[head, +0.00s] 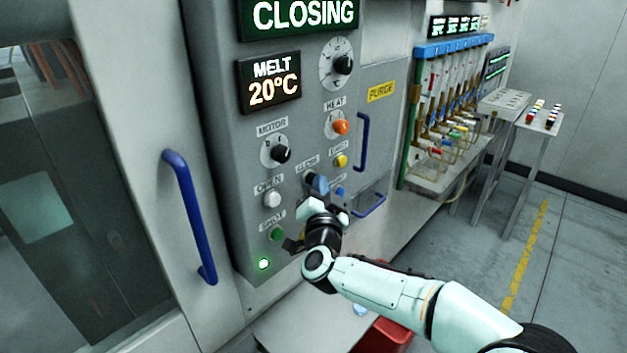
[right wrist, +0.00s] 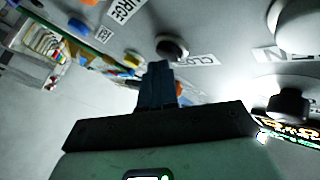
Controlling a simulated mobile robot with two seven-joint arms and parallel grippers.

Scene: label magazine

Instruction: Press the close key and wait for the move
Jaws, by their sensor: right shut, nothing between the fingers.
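The control panel (head: 239,143) carries the CLOSE label (head: 307,165), and my right gripper (head: 317,184) is in front of the spot just below it, hiding the close key in the head view. In the right wrist view the CLOSE label (right wrist: 197,61) is beside a dark round key (right wrist: 172,45). My shut, empty fingers (right wrist: 158,75) point at that key with their tips right at it; whether they touch I cannot tell. The upper display (head: 300,14) reads CLOSING. My left gripper is not in view.
Nearby are the white OPEN key (head: 272,200), green key (head: 277,234), yellow key (head: 340,161) and motor knob (head: 281,154). A lit green lamp (head: 264,264) is lower down. Blue handles (head: 190,215) stick out at the door and the purge cover (head: 363,142). A red bin (head: 388,335) stands below.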

